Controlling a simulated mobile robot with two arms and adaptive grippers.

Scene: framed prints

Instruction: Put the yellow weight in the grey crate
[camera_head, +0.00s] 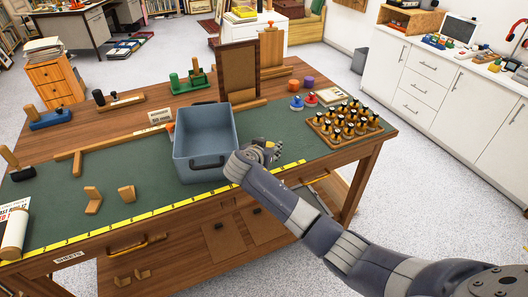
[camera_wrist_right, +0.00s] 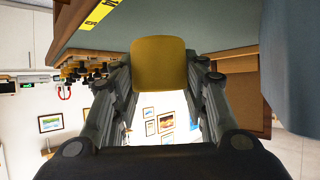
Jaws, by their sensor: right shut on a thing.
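The grey crate (camera_head: 206,178) stands open on the green mat near the middle of the workbench, and its visible inside looks empty. My right gripper (camera_head: 268,152) is just right of the crate's front right corner. In the right wrist view the yellow weight (camera_wrist_right: 160,63) sits between the two fingers of my right gripper (camera_wrist_right: 160,85), which is shut on it. The weight cannot be made out clearly in the head view. A blue-grey surface, probably the crate wall (camera_wrist_right: 295,60), shows at the right of the wrist view. My left gripper is not in view.
A wooden tray (camera_head: 322,134) of dark-topped pegs stands right of the crate, with red and blue pieces (camera_head: 297,104) behind it. A brown upright panel (camera_head: 237,72) rises behind the crate. A yellow tape measure (camera_head: 110,229) runs along the front edge. Wooden blocks (camera_head: 93,201) lie at left.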

